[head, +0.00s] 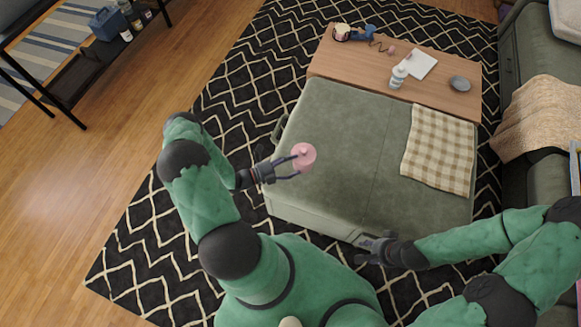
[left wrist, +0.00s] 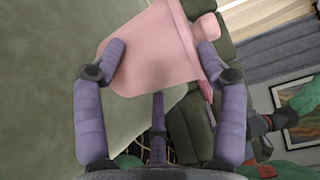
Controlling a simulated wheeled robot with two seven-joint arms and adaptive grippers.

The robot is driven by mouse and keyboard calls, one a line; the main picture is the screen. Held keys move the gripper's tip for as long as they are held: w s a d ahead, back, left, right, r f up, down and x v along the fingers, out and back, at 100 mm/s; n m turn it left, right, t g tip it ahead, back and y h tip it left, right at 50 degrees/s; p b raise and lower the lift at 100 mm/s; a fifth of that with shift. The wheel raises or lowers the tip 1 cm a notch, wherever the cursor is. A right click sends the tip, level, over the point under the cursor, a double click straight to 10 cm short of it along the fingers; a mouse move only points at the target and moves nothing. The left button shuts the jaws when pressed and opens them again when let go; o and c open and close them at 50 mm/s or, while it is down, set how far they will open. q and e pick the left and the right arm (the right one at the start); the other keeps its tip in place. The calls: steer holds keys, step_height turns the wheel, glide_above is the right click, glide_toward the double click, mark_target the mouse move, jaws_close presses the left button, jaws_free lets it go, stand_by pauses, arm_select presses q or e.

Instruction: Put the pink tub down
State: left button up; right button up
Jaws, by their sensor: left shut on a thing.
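The pink tub (head: 304,156) is between the fingers of my left gripper (head: 296,165), over the left part of the green ottoman (head: 335,120). In the left wrist view the tub (left wrist: 155,50) is large, with a purple finger of the left gripper (left wrist: 162,65) pressed on each side. The tub looks tilted there. I cannot tell whether its base touches the ottoman. My right gripper (head: 372,250) is at the ottoman's front edge, and its fingers are too small and dark to read.
A checked cloth (head: 437,148) lies on the ottoman's right side. Behind is a wooden surface (head: 340,62) with a white bottle (head: 398,77), a white pad (head: 421,64) and a grey stone-like object (head: 460,83). The ottoman's middle is bare. A green sofa (head: 550,180) stands at the right.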

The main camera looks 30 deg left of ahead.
arm_select(q)
steer(key=shift+w+a+f, duration=0.15)
steer(key=shift+f, duration=0.05)
steer(key=shift+w+a+f+b, duration=0.1)
steer(key=shift+f+b, duration=0.5)
steer(key=shift+f, duration=0.3)
steer(key=shift+w+a+f+b, duration=0.1)
steer(key=shift+f+b, duration=0.5)
steer(key=shift+f, duration=0.3)
steer(key=shift+f, duration=0.1)
steer(key=o, duration=1.6)
steer(key=shift+c, duration=0.2)
steer(key=shift+s, duration=0.1)
